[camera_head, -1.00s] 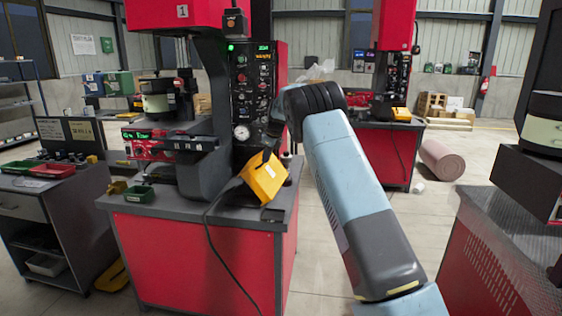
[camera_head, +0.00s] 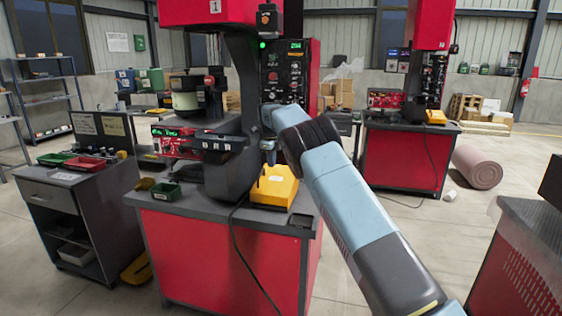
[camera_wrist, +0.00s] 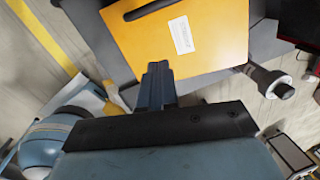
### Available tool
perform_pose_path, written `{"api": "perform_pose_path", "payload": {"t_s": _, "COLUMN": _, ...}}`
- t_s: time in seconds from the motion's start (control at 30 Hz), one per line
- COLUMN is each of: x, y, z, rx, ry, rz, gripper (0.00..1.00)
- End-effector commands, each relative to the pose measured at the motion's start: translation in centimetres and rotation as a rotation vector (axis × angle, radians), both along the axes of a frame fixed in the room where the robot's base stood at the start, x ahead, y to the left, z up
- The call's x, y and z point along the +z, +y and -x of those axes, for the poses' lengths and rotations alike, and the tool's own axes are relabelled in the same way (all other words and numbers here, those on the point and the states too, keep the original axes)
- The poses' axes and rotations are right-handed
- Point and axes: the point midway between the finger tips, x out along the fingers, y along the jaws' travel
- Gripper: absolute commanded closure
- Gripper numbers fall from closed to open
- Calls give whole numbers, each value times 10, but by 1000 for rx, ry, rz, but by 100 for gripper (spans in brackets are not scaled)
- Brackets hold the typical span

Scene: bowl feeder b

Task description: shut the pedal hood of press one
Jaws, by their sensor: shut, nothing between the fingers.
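Press one, marked with a 1 (camera_head: 214,7), stands on a red cabinet with a dark grey top. Its yellow pedal hood (camera_head: 278,188) lies low and about level on that top, right of the press column, and looks shut. In the wrist view the hood (camera_wrist: 215,42) shows its yellow face with a white label and a dark slot. My gripper (camera_head: 264,178) points down at the hood, its fingers shut and empty. In the wrist view the fingertips (camera_wrist: 157,68) overlap the hood's near edge; I cannot tell whether they touch it. My arm covers part of the press's right side.
A green bin (camera_head: 166,191) sits at the left of the press top. A small dark tray (camera_head: 301,220) lies near its right front corner. A black cable hangs down the cabinet front. A second press with its own yellow hood (camera_head: 436,116) stands behind right. Floor between is open.

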Motion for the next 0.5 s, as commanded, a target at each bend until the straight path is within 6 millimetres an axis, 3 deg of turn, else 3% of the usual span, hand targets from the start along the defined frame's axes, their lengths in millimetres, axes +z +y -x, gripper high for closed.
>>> {"api": "perform_pose_path", "payload": {"t_s": 0.5, "x": 1, "y": 10, "z": 3, "rx": 10, "ry": -1, "rz": 0, "gripper": 100}}
